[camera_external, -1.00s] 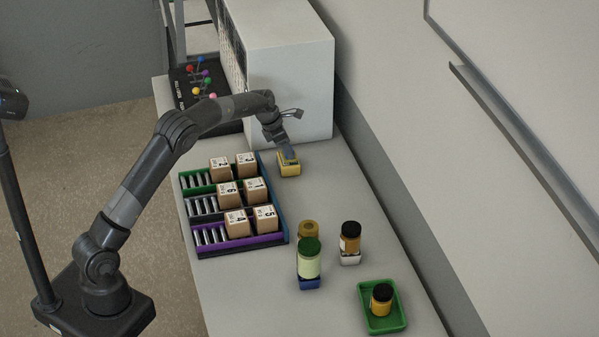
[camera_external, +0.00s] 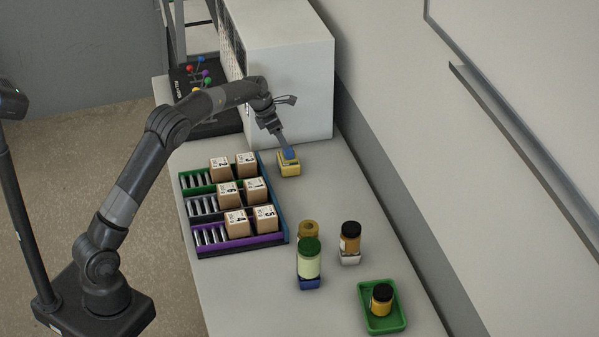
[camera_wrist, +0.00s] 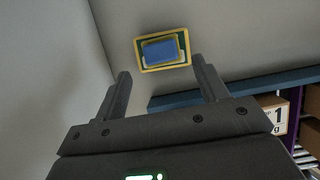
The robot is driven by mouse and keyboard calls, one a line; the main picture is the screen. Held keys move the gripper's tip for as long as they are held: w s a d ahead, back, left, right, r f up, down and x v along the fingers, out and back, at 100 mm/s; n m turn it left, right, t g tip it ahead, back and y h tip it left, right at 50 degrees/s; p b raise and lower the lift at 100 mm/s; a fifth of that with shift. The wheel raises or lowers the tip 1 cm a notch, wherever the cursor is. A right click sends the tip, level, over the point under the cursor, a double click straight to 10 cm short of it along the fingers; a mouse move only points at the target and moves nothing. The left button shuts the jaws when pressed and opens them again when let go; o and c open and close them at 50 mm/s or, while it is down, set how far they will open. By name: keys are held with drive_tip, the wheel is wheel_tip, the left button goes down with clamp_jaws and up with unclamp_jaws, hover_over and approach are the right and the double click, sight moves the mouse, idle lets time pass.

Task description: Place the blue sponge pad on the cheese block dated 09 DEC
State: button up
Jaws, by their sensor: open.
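The blue sponge pad (camera_external: 290,153) sits on top of a yellow, block-like thing (camera_external: 289,168) beside the white cabinet. In the wrist view the blue pad (camera_wrist: 161,51) lies inside a yellow rectangular outline (camera_wrist: 142,67) with a dark green band inside it. I cannot read any date on it, so I cannot tell whether it is the 09 DEC cheese block. My gripper (camera_external: 282,144) is just above and behind the pad. In the wrist view my gripper (camera_wrist: 161,68) is open, its fingers apart, with nothing held between them.
A rack (camera_external: 286,228) with several numbered boxes stands to the left. The white cabinet (camera_external: 290,80) is close behind my gripper. Jars, including a green-lidded one (camera_external: 309,262) and a black-lidded one (camera_external: 350,238), and a green tray (camera_external: 400,318) stand nearer the front.

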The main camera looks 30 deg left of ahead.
drive_tip(key=s+a+r+m, duration=0.6)
drive_tip(key=s+a+r, duration=0.3)
drive_tip(key=s+r, duration=0.45)
drive_tip(key=s+a+r+m+t, duration=0.1)
drive_tip(key=s+a+r+m, duration=0.15)
drive_tip(key=s, duration=0.35)
drive_tip(key=s+a+r+m, duration=0.1)
drive_tip(key=s+a+m, duration=0.1)
drive_tip(key=s+m, duration=0.3)
drive_tip(key=s+a+f+m+y, duration=0.1)
drive_tip(key=s+m, duration=0.5)
drive_tip(key=s, duration=0.6)
drive_tip(key=s+a+f+m+t+y, duration=0.1)
drive_tip(key=s+f+m, duration=0.5)
drive_tip(key=s, duration=0.6)
drive_tip(key=shift+s+a+m+y, duration=0.25)
drive_tip(key=shift+a+m+y, duration=0.35)
drive_tip(key=shift+a+m, duration=0.2)
